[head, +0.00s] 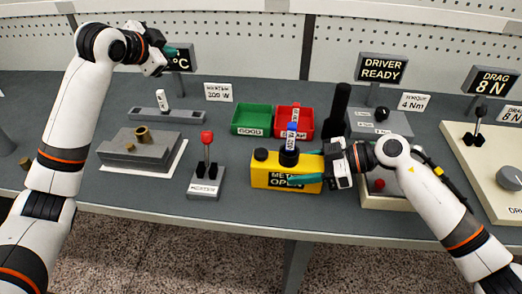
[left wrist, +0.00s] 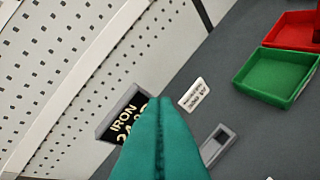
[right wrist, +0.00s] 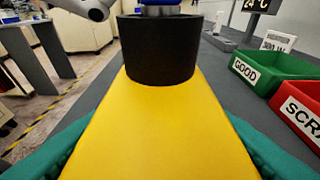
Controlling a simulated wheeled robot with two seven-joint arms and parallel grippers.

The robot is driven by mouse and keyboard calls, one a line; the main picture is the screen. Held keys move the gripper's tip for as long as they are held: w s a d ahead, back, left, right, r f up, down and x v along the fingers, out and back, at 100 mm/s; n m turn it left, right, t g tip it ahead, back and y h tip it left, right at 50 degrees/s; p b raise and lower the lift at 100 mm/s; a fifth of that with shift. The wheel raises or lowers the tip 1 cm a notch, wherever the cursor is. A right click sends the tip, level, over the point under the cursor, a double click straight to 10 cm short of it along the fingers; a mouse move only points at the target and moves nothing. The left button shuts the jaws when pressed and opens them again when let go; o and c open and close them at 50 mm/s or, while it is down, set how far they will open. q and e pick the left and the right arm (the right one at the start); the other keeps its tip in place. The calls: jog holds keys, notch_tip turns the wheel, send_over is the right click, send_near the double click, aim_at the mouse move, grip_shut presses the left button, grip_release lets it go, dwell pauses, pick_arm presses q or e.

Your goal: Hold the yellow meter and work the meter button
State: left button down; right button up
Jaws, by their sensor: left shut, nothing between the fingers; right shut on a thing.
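The yellow meter (head: 257,176) stands on the bench in front of the green and red bins, with a "METER OPEN" label on its front. A small black knob (head: 260,154) is on its top left; I cannot tell if this is the meter button. A black round socket (head: 289,158) on top holds a blue-topped piece (head: 291,134). My right gripper (head: 298,168) is shut on the meter from the right, one finger along each side; the meter's yellow top (right wrist: 160,135) fills the right wrist view. My left gripper (head: 172,50) is shut and empty, raised at the back left by the iron's temperature display (left wrist: 122,115).
A green GOOD bin (head: 252,119) and a red SCRAP bin (head: 305,118) stand behind the meter. The bench front before the meter is clear.

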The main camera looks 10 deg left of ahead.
pick_arm(q)
jog(key=s+d+m+g+h, duration=0.1)
jog(key=s+d+m+h, duration=0.15)
jog(key=d, duration=0.35)
jog(key=s+d+m+g+h, duration=0.1)
jog(key=s+d+m+g, duration=0.15)
jog(key=d, duration=0.35)
jog(key=m+g+h, duration=0.2)
jog(key=m+g, duration=0.2)
send_over(255, 155)
jog(key=f, duration=0.2)
jog(key=shift+d, duration=0.1)
jog(key=shift+t+y, duration=0.25)
jog(key=shift+f, duration=4.35)
jog(key=shift+f, duration=0.45)
